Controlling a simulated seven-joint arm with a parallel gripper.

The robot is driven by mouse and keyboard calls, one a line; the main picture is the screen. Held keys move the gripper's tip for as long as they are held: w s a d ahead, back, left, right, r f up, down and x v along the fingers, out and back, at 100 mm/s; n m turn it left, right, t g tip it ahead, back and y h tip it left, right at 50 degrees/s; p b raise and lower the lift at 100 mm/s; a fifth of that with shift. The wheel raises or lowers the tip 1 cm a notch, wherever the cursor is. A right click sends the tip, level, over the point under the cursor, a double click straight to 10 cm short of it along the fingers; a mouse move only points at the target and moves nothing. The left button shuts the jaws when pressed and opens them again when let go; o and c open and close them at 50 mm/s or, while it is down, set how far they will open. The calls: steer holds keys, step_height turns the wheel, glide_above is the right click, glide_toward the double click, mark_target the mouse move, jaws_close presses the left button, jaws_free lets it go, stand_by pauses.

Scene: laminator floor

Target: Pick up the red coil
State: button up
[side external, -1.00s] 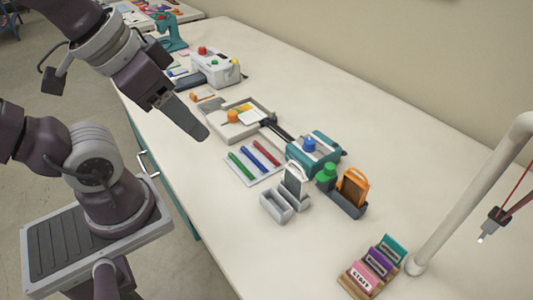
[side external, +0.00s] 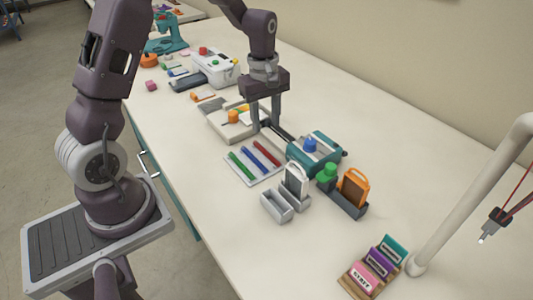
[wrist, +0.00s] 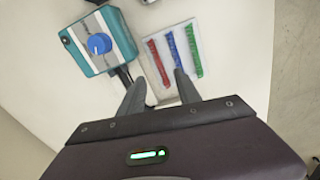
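The red coil (side external: 266,153) is a thin red strip on a light tray (side external: 237,178), beside a blue coil (side external: 252,158) and a green coil (side external: 241,167). In the wrist view the red coil (wrist: 158,63) is leftmost of the three, just beyond my fingertips. My gripper (side external: 265,127) points down, open with nothing between its fingers, behind the coil tray in the side view. It also shows in the wrist view (wrist: 159,80), with its two fingers apart. The gripper is apart from the red coil.
A teal machine with a blue knob (side external: 327,149) stands right of the coils. A grey two-slot holder (side external: 277,206) and a card rack (side external: 358,282) stand nearer the front. The table's left front is clear.

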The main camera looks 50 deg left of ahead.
steer(key=n, duration=0.2)
glide_above(266, 151)
steer(key=shift+g, duration=0.3)
steer(key=f, duration=0.4)
steer(key=shift+s+f, duration=0.1)
steer(key=shift+s, duration=0.15)
steer(key=f, duration=0.7)
steer(key=shift+w+d, duration=0.1)
steer(key=shift+w, duration=0.15)
steer(key=shift+r, duration=0.1)
jaws_close()
